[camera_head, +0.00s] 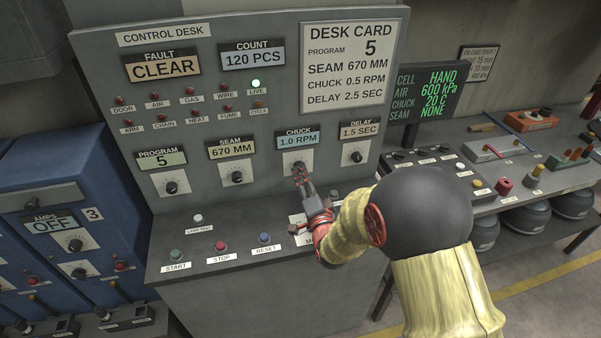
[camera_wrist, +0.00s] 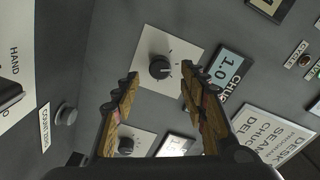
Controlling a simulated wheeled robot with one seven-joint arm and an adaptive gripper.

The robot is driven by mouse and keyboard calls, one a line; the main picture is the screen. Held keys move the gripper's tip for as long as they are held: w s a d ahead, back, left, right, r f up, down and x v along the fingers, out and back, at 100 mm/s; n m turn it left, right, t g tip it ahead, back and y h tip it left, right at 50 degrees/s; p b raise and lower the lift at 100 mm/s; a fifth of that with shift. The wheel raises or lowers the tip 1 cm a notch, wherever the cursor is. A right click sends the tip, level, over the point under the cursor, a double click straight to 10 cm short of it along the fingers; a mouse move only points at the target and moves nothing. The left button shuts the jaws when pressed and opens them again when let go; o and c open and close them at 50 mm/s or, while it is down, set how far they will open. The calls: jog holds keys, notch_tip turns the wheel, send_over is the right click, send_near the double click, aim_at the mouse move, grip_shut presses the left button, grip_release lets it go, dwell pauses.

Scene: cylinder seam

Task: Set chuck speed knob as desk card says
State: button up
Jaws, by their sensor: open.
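The desk card (camera_head: 352,64) is a white panel at the upper right of the control desk; it reads program 5, seam 670 mm, chuck 0.5 rpm, delay 2.5 sec. The chuck display (camera_head: 298,138) reads 1.0 RPM. The chuck speed knob (camera_wrist: 160,67) is black on a white square plate; in the head view my gripper partly covers it. My gripper (camera_head: 301,176) is open just in front of it. In the wrist view the fingers (camera_wrist: 158,92) stand apart on either side below the knob, with nothing between them and no visible contact.
The delay knob (camera_head: 356,156) sits right of the chuck knob, its display reading 1.5 SEC. The seam knob (camera_head: 237,177) and program knob (camera_head: 171,187) are to the left. Start, stop and reset buttons (camera_head: 264,238) are on the sloping ledge below.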

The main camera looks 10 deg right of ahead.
jog(key=shift+w, duration=1.95)
jog(key=shift+c, duration=0.3)
grip_shut()
jog(key=shift+f+n+b, duration=0.1)
jog(key=shift+n+b, duration=0.3)
jog(key=shift+b, duration=0.25)
jog(key=n+b, duration=0.7)
jog(key=n, duration=0.2)
jog(key=shift+o, duration=0.3)
grip_release()
